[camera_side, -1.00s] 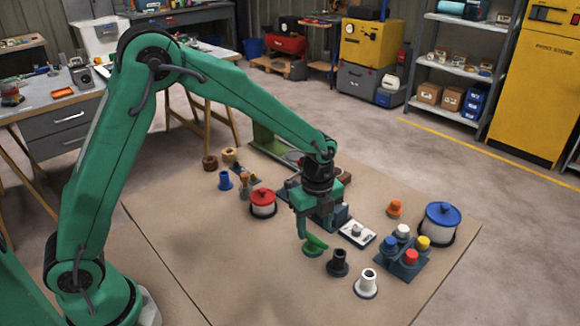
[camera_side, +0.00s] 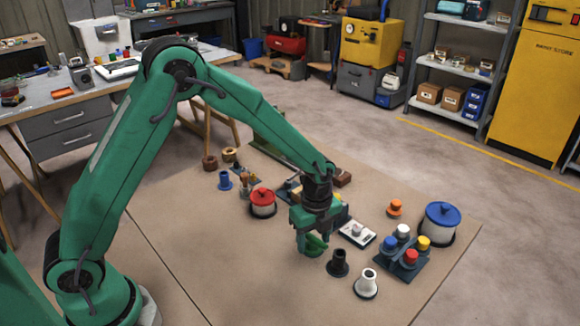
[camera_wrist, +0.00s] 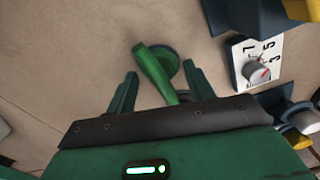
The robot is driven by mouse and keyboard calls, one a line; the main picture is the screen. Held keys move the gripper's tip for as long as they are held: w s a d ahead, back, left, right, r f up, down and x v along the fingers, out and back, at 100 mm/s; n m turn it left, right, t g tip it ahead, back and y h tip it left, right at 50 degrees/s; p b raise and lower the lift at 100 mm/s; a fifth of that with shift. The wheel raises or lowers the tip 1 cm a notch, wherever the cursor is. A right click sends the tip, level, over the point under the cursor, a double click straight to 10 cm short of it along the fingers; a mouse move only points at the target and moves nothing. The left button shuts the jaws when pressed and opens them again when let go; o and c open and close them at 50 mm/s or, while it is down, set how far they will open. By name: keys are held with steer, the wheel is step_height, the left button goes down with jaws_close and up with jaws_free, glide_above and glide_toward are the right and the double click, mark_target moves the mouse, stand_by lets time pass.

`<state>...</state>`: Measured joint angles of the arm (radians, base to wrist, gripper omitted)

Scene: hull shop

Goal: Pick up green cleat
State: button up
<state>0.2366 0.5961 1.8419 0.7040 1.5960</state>
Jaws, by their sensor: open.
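The green cleat (camera_side: 315,245) stands on the brown mat (camera_side: 215,265), with a flat top over a round base. In the wrist view the cleat (camera_wrist: 156,70) lies between and just beyond the two fingers, its long top running up and to the left and its dark round base partly hidden. My gripper (camera_side: 307,243) is low over the cleat in the side view and covers part of it. In the wrist view my gripper (camera_wrist: 162,85) is open, with one finger on each side of the cleat's near end. I cannot tell whether either finger touches it.
A black fitting (camera_side: 338,264) and a white one (camera_side: 367,284) stand close to the right of the cleat. A panel with a dial (camera_side: 357,233) is behind them. A rack of coloured caps (camera_side: 403,260) stands farther right. The mat's front left is clear.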

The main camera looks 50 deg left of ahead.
mark_target(315, 239)
steer(key=c, duration=1.1)
steer(key=shift+r, duration=0.1)
steer(key=shift+r, duration=0.55)
steer(key=r, duration=0.3)
steer(key=shift+s+d+r, duration=0.1)
steer(key=shift+d, duration=0.1)
steer(key=s+d+r, duration=0.6)
steer(key=s+d, duration=0.2)
steer(key=shift+r, duration=0.25)
steer(key=shift+w, duration=0.1)
